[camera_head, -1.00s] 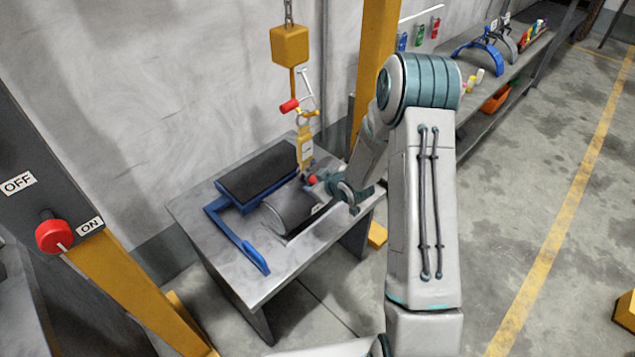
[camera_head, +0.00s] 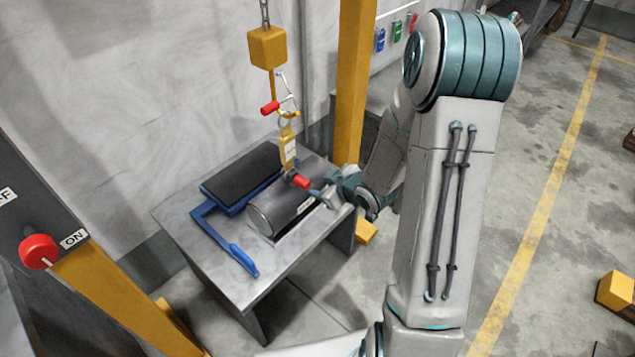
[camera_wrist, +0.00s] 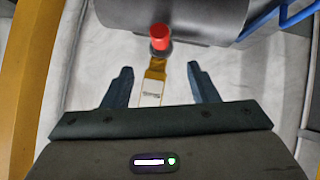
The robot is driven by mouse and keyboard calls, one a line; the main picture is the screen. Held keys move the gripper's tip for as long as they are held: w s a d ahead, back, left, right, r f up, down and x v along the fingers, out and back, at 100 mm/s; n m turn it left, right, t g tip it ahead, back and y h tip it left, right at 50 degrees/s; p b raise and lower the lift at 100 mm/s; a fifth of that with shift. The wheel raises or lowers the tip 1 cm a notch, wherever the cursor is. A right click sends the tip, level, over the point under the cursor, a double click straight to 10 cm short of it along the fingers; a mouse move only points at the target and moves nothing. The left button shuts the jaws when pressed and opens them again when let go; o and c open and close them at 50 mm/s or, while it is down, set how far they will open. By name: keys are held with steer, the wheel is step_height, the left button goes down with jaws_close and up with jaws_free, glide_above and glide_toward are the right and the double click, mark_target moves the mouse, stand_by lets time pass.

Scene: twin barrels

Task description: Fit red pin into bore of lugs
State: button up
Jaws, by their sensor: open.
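The red pin (camera_head: 301,181) shows its red end at the lugs on top of the dark grey barrel (camera_head: 268,212), beside the lower end of the yellow hanging link (camera_head: 288,148). In the wrist view the red pin (camera_wrist: 159,34) sits against a dark grey lug (camera_wrist: 158,53), with the yellow link (camera_wrist: 152,88) running below it. Its shaft and the bore are hidden. My gripper (camera_head: 320,194) is to the right of the pin and apart from it. In the wrist view my gripper (camera_wrist: 159,70) is open and empty, its fingers either side of the yellow link and short of the pin.
The barrel lies on a grey table (camera_head: 180,222) beside a blue frame with a black pad (camera_head: 243,178). A yellow block (camera_head: 267,47) and a red-ended hook (camera_head: 271,107) hang above. A yellow post (camera_head: 352,90) stands behind. A red ON/OFF knob (camera_head: 38,251) is at left.

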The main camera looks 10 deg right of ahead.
steer(key=shift+s+r, duration=0.1)
steer(key=shift+s, duration=0.05)
steer(key=shift+d+f+b, duration=0.1)
steer(key=shift+f+b, duration=0.1)
steer(key=shift+b, duration=0.1)
steer(key=c, duration=0.9)
steer(key=shift+f+b, duration=0.3)
steer(key=shift+b, duration=0.15)
jaws_close()
steer(key=m+t+y+b, duration=0.3)
steer(key=t+y+b, duration=0.25)
steer(key=b, duration=1.65)
glide_toward(308, 186)
steer(key=shift+g+y, duration=0.25)
steer(key=shift+y, duration=0.1)
steer(key=shift+b+x, duration=0.3)
steer(key=shift+x, duration=3.05)
steer(key=shift+d, duration=0.2)
